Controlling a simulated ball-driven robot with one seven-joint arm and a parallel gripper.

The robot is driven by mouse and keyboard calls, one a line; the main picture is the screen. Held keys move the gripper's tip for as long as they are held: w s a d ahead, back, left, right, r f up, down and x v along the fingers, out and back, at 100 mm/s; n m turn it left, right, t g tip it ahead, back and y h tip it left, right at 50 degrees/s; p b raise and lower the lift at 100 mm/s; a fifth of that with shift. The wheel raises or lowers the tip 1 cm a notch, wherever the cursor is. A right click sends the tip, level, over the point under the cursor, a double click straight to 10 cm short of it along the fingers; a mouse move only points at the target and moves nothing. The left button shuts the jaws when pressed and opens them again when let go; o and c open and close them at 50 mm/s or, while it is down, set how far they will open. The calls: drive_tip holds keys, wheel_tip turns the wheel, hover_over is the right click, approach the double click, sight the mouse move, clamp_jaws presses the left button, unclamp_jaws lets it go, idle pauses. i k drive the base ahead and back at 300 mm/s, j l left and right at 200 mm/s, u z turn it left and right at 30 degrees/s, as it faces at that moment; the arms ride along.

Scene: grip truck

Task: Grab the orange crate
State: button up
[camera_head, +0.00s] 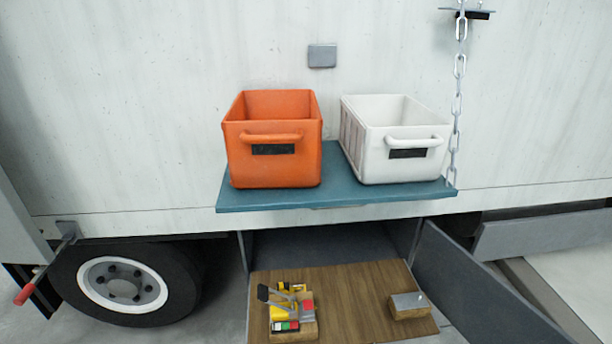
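The orange crate (272,168) stands upright on the left part of a blue fold-down shelf (335,196) on the truck's side. It has an orange bar handle (271,138) on its front, with a black label just below. Its top is open, and the part of its inside that shows looks empty. My gripper is not in view, and nothing is seen touching the crate.
A white crate (402,163) stands close to the right on the same shelf, near a hanging chain (456,110). Below are a wooden board (355,290) with tools, an open grey door (475,290) and a wheel (125,287). The space before the crates looks clear.

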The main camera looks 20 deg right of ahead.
sight(273, 138)
drive_tip(key=i+j+z, duration=0.25)
drive_tip(key=j, duration=0.5)
drive_tip(key=j+z, duration=0.25)
drive_tip(key=j, duration=0.5)
drive_tip(key=i+j+z, duration=0.1)
drive_tip(key=j+z, duration=0.2)
drive_tip(key=j, duration=0.5)
